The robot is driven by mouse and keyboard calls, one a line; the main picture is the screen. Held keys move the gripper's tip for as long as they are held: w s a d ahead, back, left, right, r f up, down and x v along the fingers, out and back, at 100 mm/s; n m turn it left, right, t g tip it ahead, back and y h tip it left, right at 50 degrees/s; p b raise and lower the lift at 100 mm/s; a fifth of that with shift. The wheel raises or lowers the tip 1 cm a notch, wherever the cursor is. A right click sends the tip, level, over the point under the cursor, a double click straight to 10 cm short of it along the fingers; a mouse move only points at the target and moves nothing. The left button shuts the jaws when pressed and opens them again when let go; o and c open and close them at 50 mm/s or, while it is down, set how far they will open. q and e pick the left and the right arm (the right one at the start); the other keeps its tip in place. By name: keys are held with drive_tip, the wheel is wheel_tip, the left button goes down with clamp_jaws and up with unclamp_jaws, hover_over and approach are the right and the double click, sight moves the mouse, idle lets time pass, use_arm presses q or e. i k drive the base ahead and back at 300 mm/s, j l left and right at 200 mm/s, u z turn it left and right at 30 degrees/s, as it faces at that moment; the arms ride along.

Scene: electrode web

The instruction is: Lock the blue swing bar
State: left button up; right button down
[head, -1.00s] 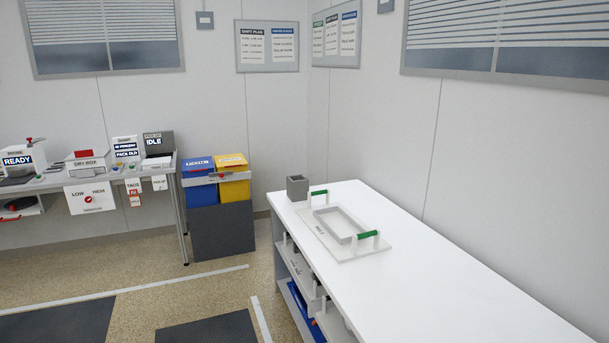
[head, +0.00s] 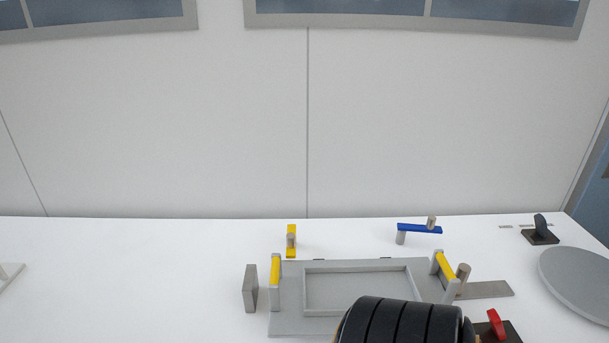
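The blue swing bar (head: 419,228) is at the back of the white table, right of centre in the head view. It lies roughly level and crosswise, with a grey post (head: 401,238) under its left end. A beige knob or peg (head: 432,222) stands at its right end. Whether the bar is latched cannot be told at this size. Neither of my grippers is in view, and nothing touches the bar.
A grey tray fixture (head: 290,325) with yellow-topped posts stands in front. A yellow bar (head: 291,232) is behind it. A black ribbed cylinder (head: 402,322) covers its front right. A red lever (head: 496,323) and grey disc (head: 580,281) are right. The table's left is mostly clear.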

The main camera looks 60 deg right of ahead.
sight(430, 227)
drive_tip(key=z, duration=2.85)
drive_tip(key=i+l+z, duration=0.4)
drive_tip(key=k+j, duration=0.05)
drive_tip(key=k, duration=0.05)
